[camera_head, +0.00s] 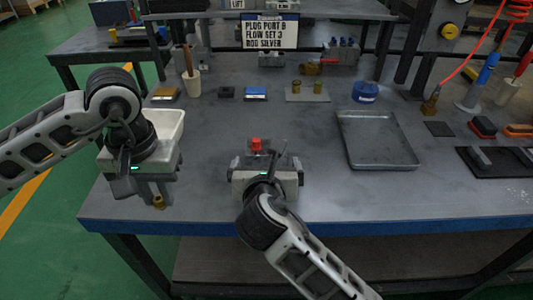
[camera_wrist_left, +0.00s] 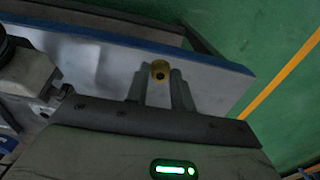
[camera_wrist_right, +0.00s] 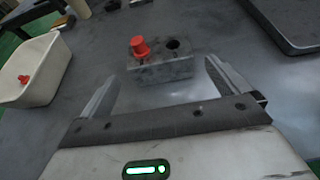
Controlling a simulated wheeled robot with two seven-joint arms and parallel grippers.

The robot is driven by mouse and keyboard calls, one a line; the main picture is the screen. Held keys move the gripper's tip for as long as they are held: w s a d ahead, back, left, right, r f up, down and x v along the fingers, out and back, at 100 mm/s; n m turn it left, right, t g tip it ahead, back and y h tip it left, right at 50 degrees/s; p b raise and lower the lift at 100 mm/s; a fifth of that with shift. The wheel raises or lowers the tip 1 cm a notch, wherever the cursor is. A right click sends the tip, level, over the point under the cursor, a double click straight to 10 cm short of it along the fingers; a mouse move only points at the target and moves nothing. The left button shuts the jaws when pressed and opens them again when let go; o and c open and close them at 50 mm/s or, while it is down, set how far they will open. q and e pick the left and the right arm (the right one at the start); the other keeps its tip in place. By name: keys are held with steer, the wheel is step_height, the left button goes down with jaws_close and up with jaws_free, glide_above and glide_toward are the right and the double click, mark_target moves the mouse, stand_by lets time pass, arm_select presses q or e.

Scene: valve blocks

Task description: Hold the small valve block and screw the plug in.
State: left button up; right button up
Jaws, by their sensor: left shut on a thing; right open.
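The small grey valve block (camera_wrist_right: 160,69) lies on the bench, with a red cap (camera_wrist_right: 141,47) on its left port and a dark open port (camera_wrist_right: 173,44) to the right. In the head view the red cap (camera_head: 256,145) shows just beyond my right gripper (camera_head: 265,164). My right gripper is open, its fingers apart on either side of the block's near side; contact cannot be told. My left gripper (camera_head: 159,196) is shut on a small brass plug (camera_wrist_left: 160,71) near the bench's front left edge.
A white bin (camera_wrist_right: 38,75) with a red cap in it stands left of the block, partly behind my left wrist in the head view. A grey tray (camera_head: 377,162) lies to the right. Several tools and parts line the back.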

steer(key=x, duration=0.9)
steer(key=shift+c, duration=0.3)
steer(key=c, duration=1.2)
arm_select(q)
steer(key=shift+w, duration=0.1)
steer(key=w+d+r+n, duration=0.3)
steer(key=w+d, duration=0.5)
steer(key=d, duration=0.2)
steer(key=w+d+r+n, duration=0.2)
steer(key=w+d+n, duration=0.1)
steer(key=w+d, duration=0.5)
steer(key=shift+w+d+r, duration=0.3)
steer(key=shift+d+r, duration=0.1)
steer(key=shift+d, duration=1.2)
